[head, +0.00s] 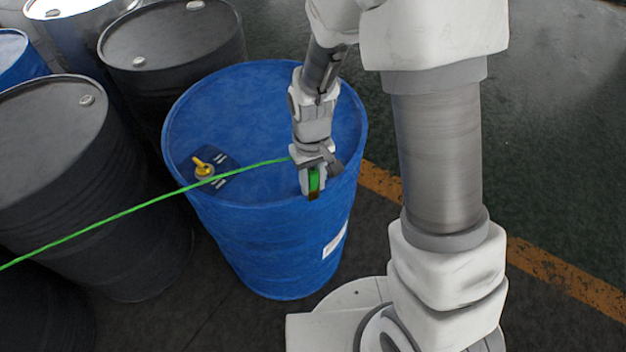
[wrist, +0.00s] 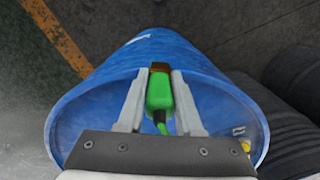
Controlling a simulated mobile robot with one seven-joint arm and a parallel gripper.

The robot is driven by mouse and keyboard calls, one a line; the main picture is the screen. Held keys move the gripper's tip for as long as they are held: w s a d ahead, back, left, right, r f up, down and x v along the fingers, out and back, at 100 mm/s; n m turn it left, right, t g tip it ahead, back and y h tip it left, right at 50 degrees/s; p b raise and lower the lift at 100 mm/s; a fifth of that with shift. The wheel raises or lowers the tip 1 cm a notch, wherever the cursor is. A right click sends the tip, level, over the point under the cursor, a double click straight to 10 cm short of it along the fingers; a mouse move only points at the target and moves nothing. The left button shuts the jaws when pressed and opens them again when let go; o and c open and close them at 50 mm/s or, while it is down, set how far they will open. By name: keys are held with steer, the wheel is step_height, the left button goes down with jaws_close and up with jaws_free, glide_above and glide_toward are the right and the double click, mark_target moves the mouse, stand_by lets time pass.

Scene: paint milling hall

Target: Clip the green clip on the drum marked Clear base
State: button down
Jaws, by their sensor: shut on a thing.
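My gripper (head: 312,184) is shut on the green clip (head: 314,179) at the near right rim of the blue drum (head: 282,250). In the wrist view the green clip (wrist: 159,93) sits between my two fingers (wrist: 160,103), with its brown jaw end at the drum's rim. Whether the jaw grips the rim or only lies over it, I cannot tell. A green cable (head: 120,214) runs from the clip across the drum top and off to the left. A white label (head: 335,240) is on the drum's side; its words are too small to read.
A yellow valve (head: 203,167) on a dark patch stands on the blue drum's top, close under the cable. Black drums (head: 170,45) (head: 50,130) crowd the left, with a silver drum (head: 75,20) behind. Open floor with an orange line (head: 380,183) lies to the right.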

mark_target(313, 170)
steer(key=shift+f+b, duration=0.35)
steer(key=shift+f, duration=0.15)
steer(key=shift+r, duration=0.25)
steer(key=shift+r+p, duration=1.65)
steer(key=shift+r, duration=0.35)
steer(key=shift+f, duration=0.2)
steer(key=shift+f+b, duration=0.5)
steer(key=shift+b, duration=0.1)
steer(key=shift+f+b, duration=1.3)
steer(key=shift+f, duration=0.25)
steer(key=shift+r, duration=0.15)
steer(key=shift+r+p, duration=1.65)
steer(key=shift+r, duration=0.45)
